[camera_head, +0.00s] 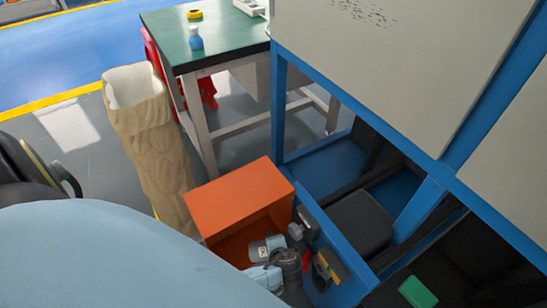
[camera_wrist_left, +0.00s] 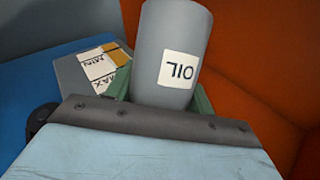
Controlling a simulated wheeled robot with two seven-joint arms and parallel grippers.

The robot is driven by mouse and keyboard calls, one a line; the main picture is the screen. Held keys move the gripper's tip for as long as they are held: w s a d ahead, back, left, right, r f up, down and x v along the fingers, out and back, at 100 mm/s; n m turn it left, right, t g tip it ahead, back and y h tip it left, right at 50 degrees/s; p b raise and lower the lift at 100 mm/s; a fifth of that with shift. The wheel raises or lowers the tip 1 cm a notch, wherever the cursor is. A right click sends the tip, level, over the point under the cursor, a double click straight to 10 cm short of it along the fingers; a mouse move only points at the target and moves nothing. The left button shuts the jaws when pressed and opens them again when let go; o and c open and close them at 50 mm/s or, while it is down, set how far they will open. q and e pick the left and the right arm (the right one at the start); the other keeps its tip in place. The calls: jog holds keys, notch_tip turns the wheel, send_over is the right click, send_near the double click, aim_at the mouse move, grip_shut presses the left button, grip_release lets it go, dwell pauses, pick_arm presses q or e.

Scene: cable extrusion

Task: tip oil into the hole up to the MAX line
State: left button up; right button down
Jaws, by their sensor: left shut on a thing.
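A grey oil container (camera_wrist_left: 178,35) with a white OIL label stands between the green fingers of my left gripper (camera_wrist_left: 162,95). The label reads upside down in the left wrist view. A level gauge (camera_wrist_left: 103,68) with MIN and MAX marks is just left of the container in the wrist view. I cannot make out the hole or any oil level.
An orange box (camera_head: 238,194) stands close behind the container. A blue frame with grey panels (camera_head: 385,55) bounds the right side. A tall beige sack-like bin (camera_head: 150,140) and a green-topped table (camera_head: 225,35) stand behind.

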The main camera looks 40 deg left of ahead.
pick_arm(q)
jog(key=shift+s+a+r+p, duration=0.3)
jog(key=shift+s+a+p, duration=0.45)
jog(key=shift+a+p, duration=0.15)
jog(key=s+a+p, duration=0.3)
jog(key=a, duration=0.2)
jog(key=shift+s+r, duration=0.3)
jog(key=shift+r, duration=0.15)
jog(key=shift+d, duration=0.1)
